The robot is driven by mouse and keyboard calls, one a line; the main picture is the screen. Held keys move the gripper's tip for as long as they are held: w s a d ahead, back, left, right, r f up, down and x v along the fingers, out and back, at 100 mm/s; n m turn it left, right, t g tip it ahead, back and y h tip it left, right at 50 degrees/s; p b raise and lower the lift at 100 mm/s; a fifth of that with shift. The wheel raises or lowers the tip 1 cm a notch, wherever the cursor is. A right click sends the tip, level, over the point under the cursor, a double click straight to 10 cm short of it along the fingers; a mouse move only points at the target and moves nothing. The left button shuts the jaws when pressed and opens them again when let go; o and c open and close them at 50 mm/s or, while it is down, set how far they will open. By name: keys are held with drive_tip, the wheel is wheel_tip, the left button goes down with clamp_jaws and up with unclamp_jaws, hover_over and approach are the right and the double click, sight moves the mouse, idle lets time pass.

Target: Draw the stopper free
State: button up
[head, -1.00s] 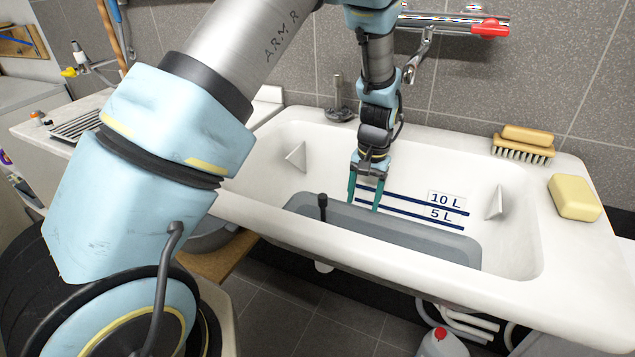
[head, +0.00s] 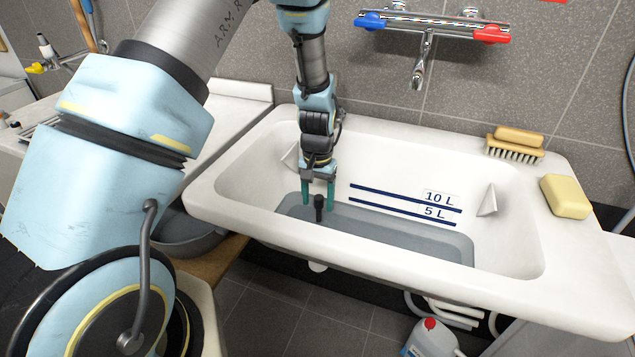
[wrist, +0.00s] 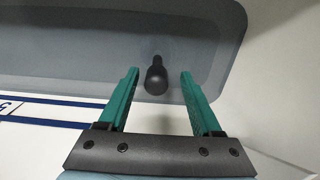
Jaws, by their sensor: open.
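The black stopper (head: 319,207) stands up at the left end of the basin, its knobbed stem rising from the grey water. It also shows in the wrist view (wrist: 156,78), between and just beyond the fingertips. My gripper (head: 318,207) is open, its two teal fingers pointing down, one on each side of the stem in the head view. In the wrist view my gripper (wrist: 159,75) shows a gap on both sides of the knob and no contact. The stopper's lower end is hard to make out under the water.
The white sink (head: 500,255) holds grey water (head: 400,235) below the 5 L line. A brush (head: 515,145) and yellow soap (head: 566,196) lie on the right rim. A tap (head: 420,70) hangs on the wall behind. A bottle (head: 430,340) stands on the floor.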

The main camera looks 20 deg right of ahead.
sight(319, 215)
drive_tip(key=shift+s+f, duration=0.15)
drive_tip(key=shift+f, duration=0.4)
drive_tip(key=shift+s+f, duration=0.15)
drive_tip(key=shift+f, duration=0.35)
clamp_jaws()
idle(0.4)
